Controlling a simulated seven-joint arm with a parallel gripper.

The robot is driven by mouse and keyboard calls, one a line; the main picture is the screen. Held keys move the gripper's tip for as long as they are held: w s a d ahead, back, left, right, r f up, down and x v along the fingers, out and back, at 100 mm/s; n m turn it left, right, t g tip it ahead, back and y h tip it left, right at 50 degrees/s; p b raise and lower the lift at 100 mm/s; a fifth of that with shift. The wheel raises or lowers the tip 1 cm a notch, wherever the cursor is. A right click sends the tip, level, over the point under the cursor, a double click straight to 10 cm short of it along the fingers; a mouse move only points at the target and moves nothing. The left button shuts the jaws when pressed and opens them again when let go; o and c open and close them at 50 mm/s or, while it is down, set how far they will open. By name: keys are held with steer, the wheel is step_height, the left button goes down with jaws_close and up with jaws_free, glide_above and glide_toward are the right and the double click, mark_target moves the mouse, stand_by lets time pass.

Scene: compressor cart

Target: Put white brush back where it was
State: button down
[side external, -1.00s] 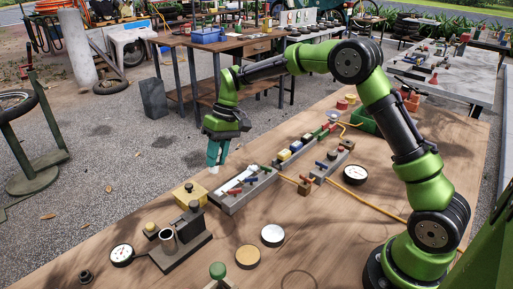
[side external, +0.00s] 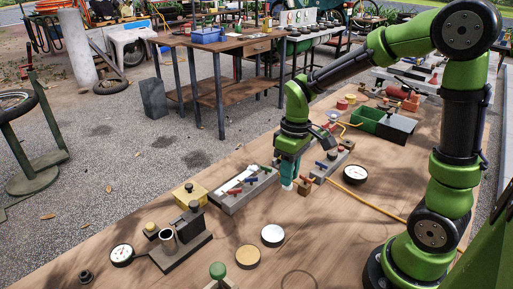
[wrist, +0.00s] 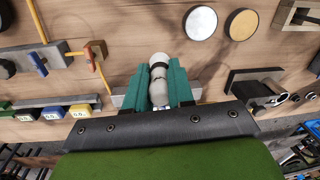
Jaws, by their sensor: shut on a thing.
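My gripper (side external: 288,180) points down with its teal fingers shut on the white brush. The tip's exact height above the bench is hard to tell. The grey tray (side external: 228,207) is just left of my gripper and holds a white tool and small coloured parts.
A small grey rack (side external: 331,166) and an orange block (side external: 305,187) stand close right of my gripper. A dial gauge (side external: 355,174) lies farther right. White (side external: 272,235) and tan (side external: 248,256) discs and a black fixture (side external: 180,254) are nearer. The bench's right front is mostly clear.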

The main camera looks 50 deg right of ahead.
steer(key=shift+n+h, duration=0.4)
steer(key=shift+h, duration=0.2)
steer(key=f, duration=0.3)
steer(key=s+f, duration=0.1)
steer(key=f, duration=0.2)
steer(key=s+d+f, duration=0.1)
steer(key=f, duration=0.3)
steer(key=shift+s, duration=0.25)
steer(key=c, duration=1)
jaws_free()
steer(key=shift+f, duration=0.1)
steer(key=s+a+r+m+t, duration=0.1)
steer(key=s+r+m+t, duration=0.1)
steer(key=r, duration=0.5)
steer(key=s+a+r+m+t+y, duration=0.1)
steer(key=s+a+r+m+t, duration=0.1)
steer(key=r, duration=0.6)
steer(key=s+a+r+m+t+y, duration=0.1)
steer(key=s+a+r+m+t, duration=0.1)
steer(key=r, duration=0.5)
steer(key=shift+s+r+m+t, duration=0.2)
steer(key=shift+r+m+t, duration=0.15)
steer(key=shift+t, duration=0.35)
